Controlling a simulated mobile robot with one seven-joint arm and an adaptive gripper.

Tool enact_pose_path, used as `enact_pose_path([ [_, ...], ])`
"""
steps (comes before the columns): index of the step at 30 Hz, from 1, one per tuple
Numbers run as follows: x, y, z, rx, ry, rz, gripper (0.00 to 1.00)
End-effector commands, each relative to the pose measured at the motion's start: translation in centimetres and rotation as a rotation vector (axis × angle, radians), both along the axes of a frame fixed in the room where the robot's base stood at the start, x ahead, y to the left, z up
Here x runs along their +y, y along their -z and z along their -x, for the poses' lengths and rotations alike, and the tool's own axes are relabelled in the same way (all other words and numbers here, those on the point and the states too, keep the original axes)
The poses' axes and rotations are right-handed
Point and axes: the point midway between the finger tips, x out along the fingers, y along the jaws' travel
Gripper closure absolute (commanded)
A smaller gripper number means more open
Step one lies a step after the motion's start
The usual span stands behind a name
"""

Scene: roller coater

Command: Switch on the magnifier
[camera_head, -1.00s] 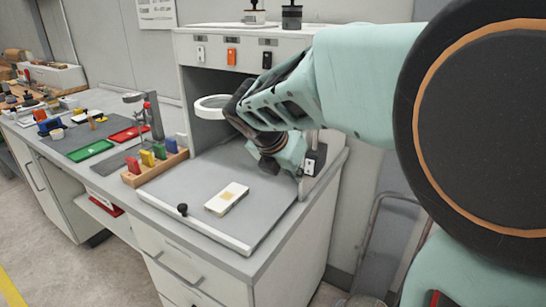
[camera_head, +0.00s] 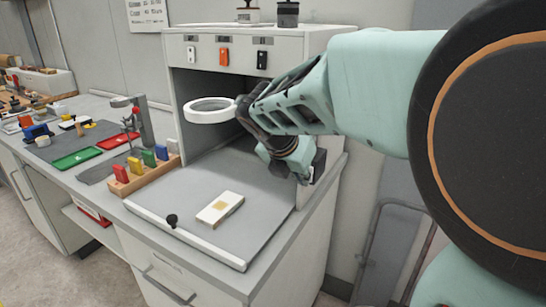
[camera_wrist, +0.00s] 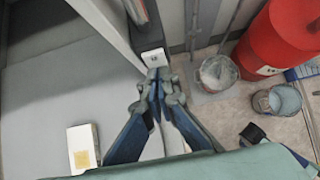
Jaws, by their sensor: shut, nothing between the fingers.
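The magnifier (camera_head: 187,112), a white ring with a lens on a short dark arm, hangs in the hooded bench opening in the head view. My arm reaches across its right side and partly hides its mount. In the wrist view, my gripper (camera_wrist: 160,80) is shut and empty, with its fingertips close together. A small white plate with dark marks (camera_wrist: 154,58), which looks like a switch or socket, sits just beyond the fingertips on the end of the bench's side wall. I cannot tell whether they touch.
White (camera_head: 191,54), orange (camera_head: 223,56) and black (camera_head: 262,60) switches line the hood front. A pale block (camera_head: 219,208) lies on the bench top (camera_head: 185,185), left of my gripper. A red drum (camera_wrist: 280,40) and buckets (camera_wrist: 217,73) stand on the floor at right.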

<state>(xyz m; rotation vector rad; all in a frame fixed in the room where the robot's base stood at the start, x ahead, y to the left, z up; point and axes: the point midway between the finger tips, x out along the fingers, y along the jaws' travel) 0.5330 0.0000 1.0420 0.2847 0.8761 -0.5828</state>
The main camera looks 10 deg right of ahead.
Motion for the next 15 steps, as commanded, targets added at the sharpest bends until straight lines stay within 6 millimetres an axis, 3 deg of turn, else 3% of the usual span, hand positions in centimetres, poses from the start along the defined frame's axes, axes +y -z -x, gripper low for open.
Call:
enact_pose_path([
  [15,-0.26,-0.63,-0.31,-0.002,0.002,0.001,1.00],
])
